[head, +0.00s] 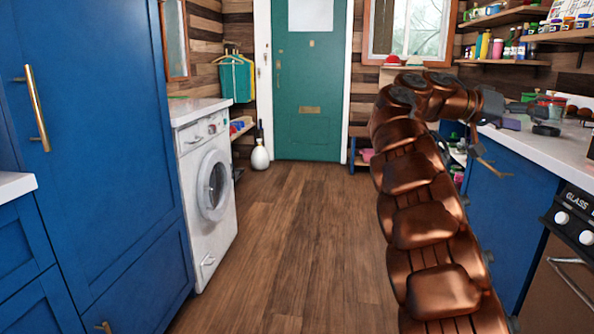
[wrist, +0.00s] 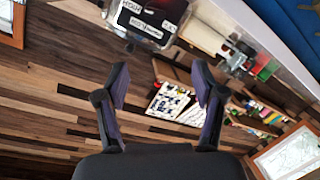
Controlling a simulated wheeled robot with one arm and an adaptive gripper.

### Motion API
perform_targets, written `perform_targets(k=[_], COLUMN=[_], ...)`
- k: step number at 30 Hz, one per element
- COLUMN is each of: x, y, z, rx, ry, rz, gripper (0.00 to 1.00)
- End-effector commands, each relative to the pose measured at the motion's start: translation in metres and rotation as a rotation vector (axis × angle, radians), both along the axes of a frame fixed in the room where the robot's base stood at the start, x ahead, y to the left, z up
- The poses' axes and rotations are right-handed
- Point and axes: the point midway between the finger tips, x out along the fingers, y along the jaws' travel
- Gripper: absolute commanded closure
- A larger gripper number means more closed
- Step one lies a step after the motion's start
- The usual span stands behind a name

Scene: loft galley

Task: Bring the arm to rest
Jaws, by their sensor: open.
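My copper-coloured arm (head: 425,215) rises from the lower right of the head view and bends over at the top toward the right-hand counter. My gripper (head: 522,108) is at its end, small and dark, over or beside the counter's edge; the exact gap cannot be told. In the wrist view my gripper (wrist: 160,76) shows two dark fingers spread apart, with nothing held between them.
The right-hand counter (head: 560,146) and blue cabinets stand close to my arm. Loaded shelves (head: 506,18) hang above. The wooden floor (head: 290,230) is clear between the washing machine (head: 208,190) and my arm.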

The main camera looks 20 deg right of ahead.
Motion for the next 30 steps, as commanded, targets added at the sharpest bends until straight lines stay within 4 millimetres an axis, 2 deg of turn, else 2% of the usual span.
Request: perform_targets(k=[1, 2, 11, 20, 26, 30], x=[0.0, 0.001, -0.006, -0.022, -0.039, -0.055], y=[0.011, 0.017, 0.076, 0.155, 0.22, 0.271], z=[0.019, 0.021, 0.027, 0.016, 0.001, -0.009], rx=[0.038, 0.061, 0.332, 0.62, 0.821, 0.96], ry=[0.017, 0.026, 0.111, 0.178, 0.228, 0.267], rz=[0.017, 0.03, 0.157, 0.334, 0.473, 0.582], gripper=[0.31, 0.31, 0.31, 0.31, 0.31, 0.31])
